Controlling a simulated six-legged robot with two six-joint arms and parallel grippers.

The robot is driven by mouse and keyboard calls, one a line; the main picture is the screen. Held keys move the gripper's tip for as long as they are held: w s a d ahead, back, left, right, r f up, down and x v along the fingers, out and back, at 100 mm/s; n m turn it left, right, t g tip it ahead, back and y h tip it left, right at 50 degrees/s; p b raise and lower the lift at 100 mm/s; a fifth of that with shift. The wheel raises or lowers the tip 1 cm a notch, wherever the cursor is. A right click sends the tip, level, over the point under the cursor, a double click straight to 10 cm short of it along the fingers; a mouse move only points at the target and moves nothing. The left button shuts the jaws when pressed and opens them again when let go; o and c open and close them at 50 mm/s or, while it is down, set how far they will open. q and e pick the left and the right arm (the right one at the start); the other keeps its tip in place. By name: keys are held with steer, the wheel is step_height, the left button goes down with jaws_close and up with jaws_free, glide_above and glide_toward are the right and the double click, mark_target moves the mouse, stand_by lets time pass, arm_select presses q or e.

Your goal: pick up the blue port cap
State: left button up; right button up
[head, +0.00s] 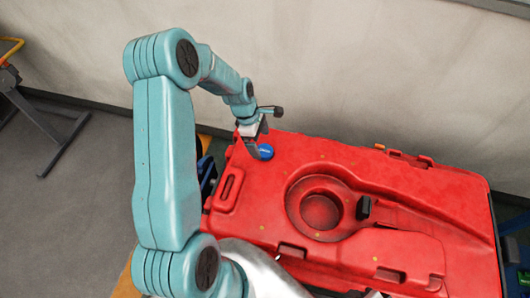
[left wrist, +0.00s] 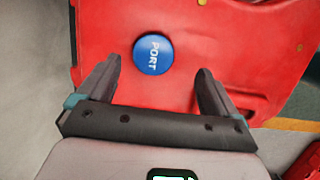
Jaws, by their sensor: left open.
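The blue port cap (head: 265,152) is a round disc on the red tank (head: 330,165), near its far left corner. In the left wrist view the cap (left wrist: 153,54) shows the white word PORT and lies flat on the red surface. My left gripper (left wrist: 160,80) is open and empty. Its two fingers point toward the cap, which lies ahead of the fingertips and between their lines, slightly left of centre. In the head view my left gripper (head: 250,150) is just left of the cap and partly hides the tank corner. My right gripper is not in view.
The red tank has a round recess (head: 320,208) at its middle and a small black part (head: 364,207) beside it. A pale wall (head: 370,70) stands close behind the tank. A stand with an orange bar (head: 12,48) is at the far left.

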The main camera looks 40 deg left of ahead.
mark_target(264, 150)
arm_select(q)
steer(key=b+x, duration=0.1)
steer(key=x, duration=0.1)
steer(key=b+x, duration=0.2)
steer(key=x, duration=0.1)
steer(key=shift+w+a+f, duration=0.25)
steer(key=shift+w+f, duration=0.1)
steer(key=shift+s+a+r, duration=0.15)
steer(key=shift+s+a, duration=0.05)
steer(key=shift+w+d, duration=0.1)
steer(key=shift+w, duration=0.05)
steer(key=c, duration=1.3)
